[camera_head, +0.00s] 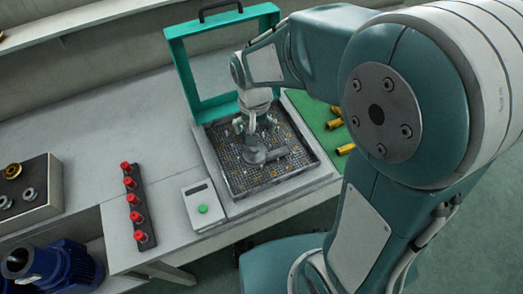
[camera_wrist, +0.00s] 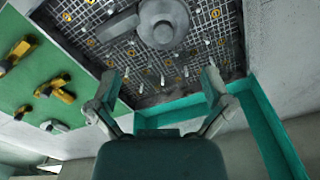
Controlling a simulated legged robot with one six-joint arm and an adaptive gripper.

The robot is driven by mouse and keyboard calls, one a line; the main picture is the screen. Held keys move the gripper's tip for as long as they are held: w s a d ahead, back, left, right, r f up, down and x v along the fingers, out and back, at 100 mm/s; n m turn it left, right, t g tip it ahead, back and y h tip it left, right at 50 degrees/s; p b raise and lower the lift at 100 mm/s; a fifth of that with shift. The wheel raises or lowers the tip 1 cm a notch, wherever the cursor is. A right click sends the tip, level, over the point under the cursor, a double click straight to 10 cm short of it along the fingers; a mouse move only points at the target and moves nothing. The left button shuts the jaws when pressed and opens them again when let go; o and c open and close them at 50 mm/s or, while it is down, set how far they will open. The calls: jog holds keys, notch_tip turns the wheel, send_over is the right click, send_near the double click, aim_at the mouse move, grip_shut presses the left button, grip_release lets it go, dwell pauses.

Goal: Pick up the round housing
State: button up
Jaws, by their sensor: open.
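The round housing (camera_head: 255,151) is a dark grey round body with a raised round hub and a short arm reaching to the right. It lies on a dark grid plate (camera_head: 245,180) with small pins and yellow rings. In the wrist view the housing (camera_wrist: 164,30) is at the top middle, beyond the fingertips. My gripper (camera_head: 246,126) hangs over the far part of the plate, close to the housing in the head view. In the wrist view my gripper (camera_wrist: 158,88) has its two fingers spread wide, with nothing between them.
A teal frame with a handle (camera_head: 175,65) stands upright behind the plate. A green mat (camera_head: 320,125) with yellow fittings (camera_head: 333,124) lies to the right. A control box (camera_head: 202,207) and a strip of red knobs (camera_head: 137,210) are left. A blue motor (camera_head: 52,265) stands lower left.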

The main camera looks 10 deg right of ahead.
aim_at(255, 149)
jog(key=f, duration=0.3)
jog(key=shift+a, duration=0.25)
notch_tip(255, 149, down, 5)
jog(key=shift+s, duration=0.1)
jog(key=c, duration=1.2)
jog(key=shift+r, duration=0.1)
grip_shut()
jog(key=shift+s, duration=0.15)
